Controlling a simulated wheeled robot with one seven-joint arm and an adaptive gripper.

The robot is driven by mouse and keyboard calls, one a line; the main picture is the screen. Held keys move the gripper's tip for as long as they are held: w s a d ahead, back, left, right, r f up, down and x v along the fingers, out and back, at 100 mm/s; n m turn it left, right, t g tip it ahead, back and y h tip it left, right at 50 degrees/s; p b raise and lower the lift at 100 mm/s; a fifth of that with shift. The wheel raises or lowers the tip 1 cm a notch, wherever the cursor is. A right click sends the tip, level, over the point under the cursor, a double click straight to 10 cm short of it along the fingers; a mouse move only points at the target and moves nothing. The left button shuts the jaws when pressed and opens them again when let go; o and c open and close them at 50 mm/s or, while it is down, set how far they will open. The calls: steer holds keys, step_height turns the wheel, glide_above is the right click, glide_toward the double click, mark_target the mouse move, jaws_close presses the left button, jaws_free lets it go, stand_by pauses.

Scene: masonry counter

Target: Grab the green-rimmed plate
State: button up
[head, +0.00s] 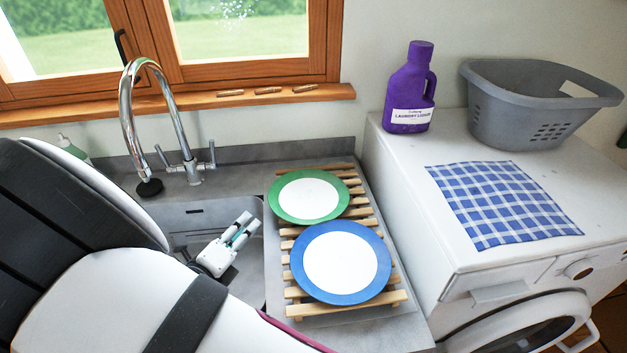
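The green-rimmed plate (308,196) has a white centre and lies on the far half of a wooden slatted rack, right of the sink. A blue-rimmed plate (340,262) with a white centre lies on the near half of the rack, close to the green-rimmed one. My gripper (249,221) is over the sink, left of both plates and apart from them. Its two fingers point up and to the right, with a small gap between them and nothing seen in it. My arm hides the left part of the sink.
The wooden rack (297,309) stands on the grey counter. A chrome tap (185,130) rises behind the sink (190,213). At right, a white washing machine (416,215) carries a purple laundry bottle (410,88), a grey basket (535,105) and a blue checked cloth (503,202).

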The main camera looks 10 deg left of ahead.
mark_target(270, 199)
steer(key=p+x, duration=0.1)
steer(key=x, duration=1.2)
steer(key=shift+w+a, duration=0.1)
steer(key=shift+w, duration=0.2)
steer(key=shift+c, duration=0.6)
jaws_close()
